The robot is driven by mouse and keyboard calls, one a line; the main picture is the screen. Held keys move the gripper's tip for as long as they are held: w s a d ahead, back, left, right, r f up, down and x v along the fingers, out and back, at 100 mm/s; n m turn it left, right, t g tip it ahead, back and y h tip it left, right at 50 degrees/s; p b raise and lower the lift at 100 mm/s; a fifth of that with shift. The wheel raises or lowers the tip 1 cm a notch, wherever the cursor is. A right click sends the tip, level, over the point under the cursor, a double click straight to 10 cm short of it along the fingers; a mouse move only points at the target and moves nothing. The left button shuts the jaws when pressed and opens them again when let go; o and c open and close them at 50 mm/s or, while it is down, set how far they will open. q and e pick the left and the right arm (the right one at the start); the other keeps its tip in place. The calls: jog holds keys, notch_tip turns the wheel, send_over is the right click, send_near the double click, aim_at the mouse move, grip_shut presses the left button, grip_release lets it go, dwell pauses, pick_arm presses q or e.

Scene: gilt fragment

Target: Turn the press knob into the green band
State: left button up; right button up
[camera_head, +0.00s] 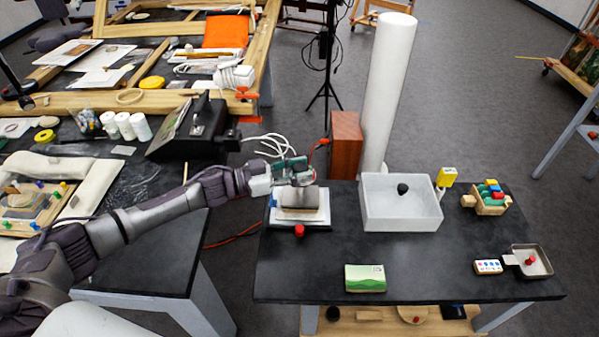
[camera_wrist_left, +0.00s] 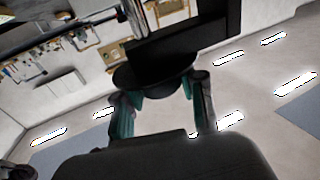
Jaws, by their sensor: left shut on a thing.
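The press (camera_head: 300,206), a white base with a grey metal block, stands at the left back of the black table. My left gripper (camera_head: 291,169) is at its back edge, with teal fingers. In the left wrist view the gripper (camera_wrist_left: 160,92) is shut on a dark round knob (camera_wrist_left: 152,74), one finger on each side. A black upright part rises behind the knob. The knob is hidden or too small to tell in the head view. I cannot make out a green band. A small red piece (camera_head: 299,231) sits at the press's front. My right gripper is not in view.
A white open box (camera_head: 372,217) with a dark lump inside stands right of the press. A wooden block (camera_head: 346,141) and a tall white cylinder (camera_head: 390,80) are behind. A green card (camera_head: 365,279) lies in front.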

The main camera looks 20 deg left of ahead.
pick_arm(q)
jog(key=m+g+h+b, duration=0.1)
jog(key=m+g+b, duration=0.1)
jog(key=g+b, duration=0.1)
jog(key=m+g+h+b, duration=0.1)
jog(key=m+g+b, duration=0.1)
jog(key=g+b, duration=0.1)
jog(key=m+g+h+b, duration=0.1)
jog(key=m+g+b, duration=0.1)
jog(key=g+b, duration=0.2)
jog(key=shift+w+f+m, duration=0.15)
jog(key=shift+f+m, duration=0.1)
jog(key=shift+m, duration=0.15)
jog(key=shift+r+m+g+b, duration=0.2)
jog(key=shift+m+g+b, duration=0.3)
jog(key=shift+g+b, duration=0.35)
jog(key=o, duration=1.2)
jog(key=shift+c, duration=0.2)
jog(key=w+a, duration=0.1)
jog(key=a, duration=1.1)
